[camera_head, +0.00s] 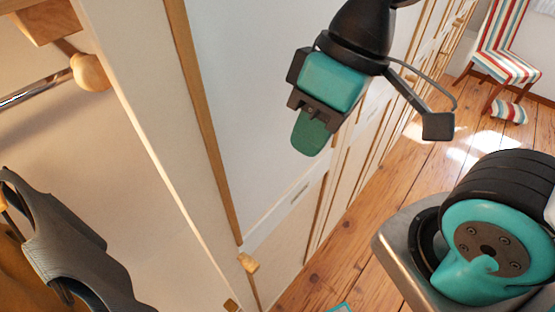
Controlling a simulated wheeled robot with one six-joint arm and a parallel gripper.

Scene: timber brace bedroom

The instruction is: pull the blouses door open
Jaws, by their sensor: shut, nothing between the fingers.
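A pale wardrobe front with white panels (245,110) and timber edging runs from the left foreground to the back. A small plate or label (300,193) sits on its near panel; its writing is too small to read, so I cannot tell if this is the blouses door. A small wooden knob (248,263) shows at the lower end of the near timber strip. My gripper (309,132) is shut and empty, its teal fingers pointing down in front of the white panel, above the knob in the picture. I see no contact with the knob.
At left, an open compartment holds a metal rail (35,88) and a hanging grey garment (75,250). A pale upright (150,130) separates it from the panel. Wooden floor (345,265) is clear along the front. A striped chair (500,50) stands at the back right.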

